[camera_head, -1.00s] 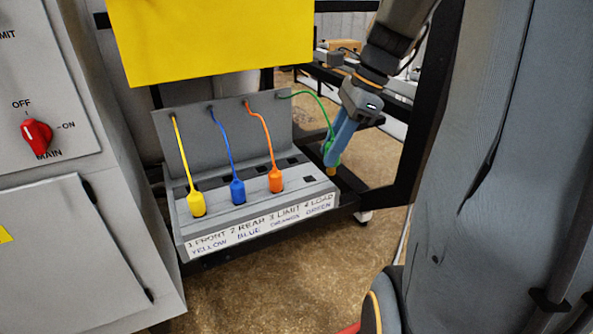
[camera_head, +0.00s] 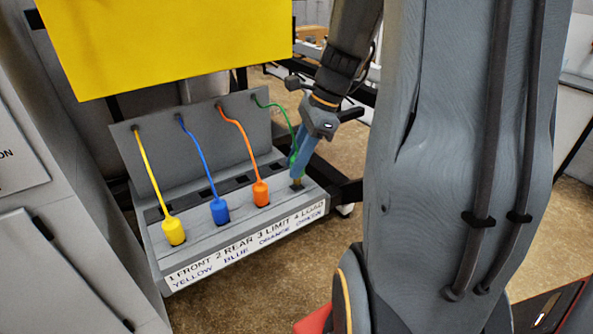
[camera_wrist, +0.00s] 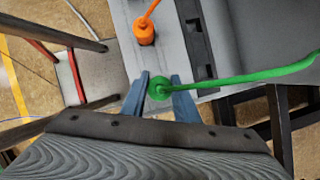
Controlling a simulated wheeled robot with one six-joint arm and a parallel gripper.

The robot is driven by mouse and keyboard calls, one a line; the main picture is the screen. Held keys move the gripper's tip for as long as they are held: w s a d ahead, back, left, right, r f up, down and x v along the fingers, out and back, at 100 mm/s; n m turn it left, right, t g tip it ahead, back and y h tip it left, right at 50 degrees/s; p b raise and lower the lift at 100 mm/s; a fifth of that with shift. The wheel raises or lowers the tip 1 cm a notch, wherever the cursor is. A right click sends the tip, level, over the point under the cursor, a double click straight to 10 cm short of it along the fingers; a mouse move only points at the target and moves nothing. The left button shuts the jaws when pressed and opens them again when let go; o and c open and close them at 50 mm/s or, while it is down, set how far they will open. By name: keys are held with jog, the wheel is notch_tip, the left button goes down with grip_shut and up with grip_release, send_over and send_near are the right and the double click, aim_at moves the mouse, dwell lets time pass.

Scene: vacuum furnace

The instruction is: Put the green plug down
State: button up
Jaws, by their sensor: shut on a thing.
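The green plug (camera_wrist: 158,91) is between the two blue fingers of my gripper (camera_wrist: 160,79) in the wrist view. In the head view my gripper (camera_head: 298,165) points down at the right end of the grey socket block (camera_head: 190,243), by the "4 LOAD / GREEN" label. The fingers hide most of the plug there; a brownish tip (camera_head: 297,183) shows below them at the block's top. I cannot tell whether it is in the socket. The green cable (camera_head: 280,107) runs from the back panel to the plug.
The yellow plug (camera_head: 174,232), blue plug (camera_head: 220,211) and orange plug (camera_head: 261,193) stand in a row on the block, left of my gripper. A yellow panel (camera_head: 170,40) hangs above. A dark frame bar (camera_head: 347,190) is just right of the block.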

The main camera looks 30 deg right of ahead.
jog(key=shift+f, duration=1.55)
jog(key=shift+f, duration=0.25)
jog(key=o, duration=1)
jog(key=shift+r, duration=0.25)
jog(key=b+v, duration=0.1)
jog(key=v, duration=1.1)
